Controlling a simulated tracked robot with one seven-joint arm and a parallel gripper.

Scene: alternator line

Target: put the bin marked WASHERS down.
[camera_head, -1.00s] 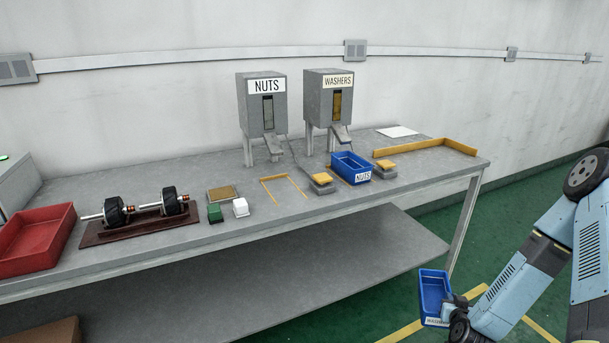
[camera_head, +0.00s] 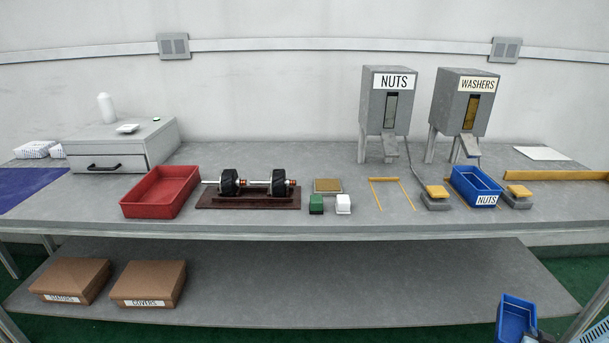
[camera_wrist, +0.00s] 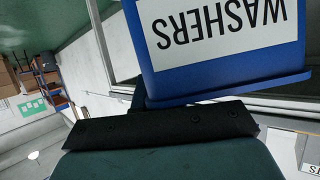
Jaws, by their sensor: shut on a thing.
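My gripper (camera_wrist: 165,125) is shut on the blue WASHERS bin (camera_wrist: 225,75), whose label shows upside down in the wrist view. In the head view the WASHERS bin (camera_head: 515,318) is low at the bottom right, in front of the bench, and its lower part is cut off by the frame edge. A blue bin marked NUTS (camera_head: 476,187) stands on the bench below the WASHERS dispenser (camera_head: 466,105), between two yellow-topped blocks. The yellow-outlined spot (camera_head: 391,196) below the NUTS dispenser (camera_head: 387,103) is empty.
On the bench (camera_head: 240,223) are a red tray (camera_head: 160,192), a rotor stand (camera_head: 248,202), and green (camera_head: 316,204) and white (camera_head: 343,204) blocks. Two brown boxes (camera_head: 148,284) lie on the lower shelf (camera_head: 330,290). A yellow rail (camera_head: 555,176) edges the bench's right end.

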